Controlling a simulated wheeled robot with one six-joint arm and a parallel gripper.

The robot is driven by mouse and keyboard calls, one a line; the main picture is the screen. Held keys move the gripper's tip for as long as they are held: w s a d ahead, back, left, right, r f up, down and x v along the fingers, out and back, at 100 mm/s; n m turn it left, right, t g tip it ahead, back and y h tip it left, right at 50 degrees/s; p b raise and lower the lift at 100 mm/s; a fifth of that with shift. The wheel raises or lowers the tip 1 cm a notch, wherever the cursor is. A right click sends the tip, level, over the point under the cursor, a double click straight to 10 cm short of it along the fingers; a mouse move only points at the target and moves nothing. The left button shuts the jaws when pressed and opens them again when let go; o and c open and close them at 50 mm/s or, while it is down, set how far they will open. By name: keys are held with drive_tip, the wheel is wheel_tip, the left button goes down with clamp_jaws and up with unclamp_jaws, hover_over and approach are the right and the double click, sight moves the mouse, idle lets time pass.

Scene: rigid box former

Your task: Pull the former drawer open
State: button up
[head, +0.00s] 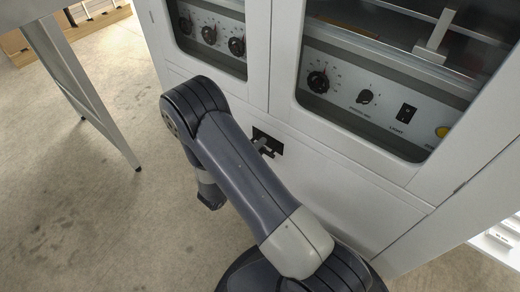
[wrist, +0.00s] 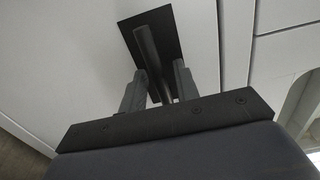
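The former is a white cabinet, and its lower front panel (head: 345,190) looks flush with the frame around it. A dark square plate (head: 275,139) with a grey handle (head: 262,146) sits on this front in the head view. In the wrist view the black plate (wrist: 165,25) and the handle bar (wrist: 147,50) are straight ahead. My gripper (wrist: 157,80) is open, with one finger on each side of the bar. Gaps show between the bar and the fingers. In the head view my arm hides the fingers.
Windows above the panel show control knobs (head: 318,81), a switch (head: 405,113) and a yellow button (head: 442,132). A grey table leg (head: 95,105) stands on the left. Bare concrete floor (head: 80,210) lies between it and my arm.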

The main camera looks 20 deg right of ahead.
drive_tip(key=shift+w+d, duration=0.1)
drive_tip(key=shift+d, duration=0.05)
clamp_jaws()
idle(0.5)
